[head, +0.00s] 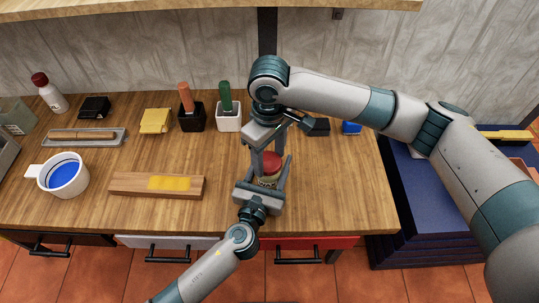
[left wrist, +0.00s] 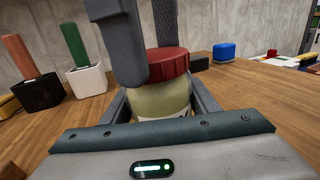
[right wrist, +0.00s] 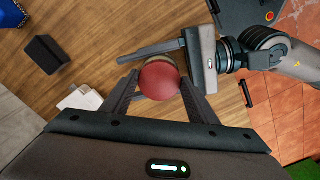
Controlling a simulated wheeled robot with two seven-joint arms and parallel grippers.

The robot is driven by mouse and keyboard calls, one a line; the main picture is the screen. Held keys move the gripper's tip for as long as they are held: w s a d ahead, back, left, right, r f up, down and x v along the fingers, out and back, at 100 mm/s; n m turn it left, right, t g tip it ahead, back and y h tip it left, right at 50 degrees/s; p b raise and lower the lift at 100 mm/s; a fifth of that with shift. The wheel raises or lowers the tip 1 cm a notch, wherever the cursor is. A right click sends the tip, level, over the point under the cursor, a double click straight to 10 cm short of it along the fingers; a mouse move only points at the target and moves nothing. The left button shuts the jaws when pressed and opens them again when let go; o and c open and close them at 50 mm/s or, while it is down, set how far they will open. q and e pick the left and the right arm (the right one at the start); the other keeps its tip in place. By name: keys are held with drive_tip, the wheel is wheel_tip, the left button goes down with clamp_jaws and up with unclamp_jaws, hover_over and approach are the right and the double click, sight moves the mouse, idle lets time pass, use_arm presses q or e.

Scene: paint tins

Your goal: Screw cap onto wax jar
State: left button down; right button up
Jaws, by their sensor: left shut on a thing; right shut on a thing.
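The wax jar (head: 267,182) is a pale yellow-green jar with a whitish label, upright at the front right of the wooden bench. My left gripper (head: 268,180) is shut around its body from the front; the jar (left wrist: 160,101) fills the middle of the left wrist view. The red ribbed cap (head: 271,161) is at the jar's mouth, and in the left wrist view the cap (left wrist: 170,63) meets the jar's top. My right gripper (right wrist: 157,84) points down from above and is shut on the cap (right wrist: 158,81). Whether the threads are engaged is hidden.
A wooden board with yellow paint (head: 128,184) and a white mug of blue paint (head: 48,184) are to the left. Brush holders (head: 229,122) and a yellow block (head: 155,127) stand behind. The bench right of the jar is clear.

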drive_tip(key=m, duration=0.5)
drive_tip(key=shift+a+r, duration=0.1)
drive_tip(key=o, duration=1.1)
wheel_tip(320, 180, up, 12)
drive_tip(key=shift+f, duration=0.1)
use_arm(q)
drive_tip(key=c, duration=0.6)
unclamp_jaws()
drive_tip(key=shift+s, duration=0.1)
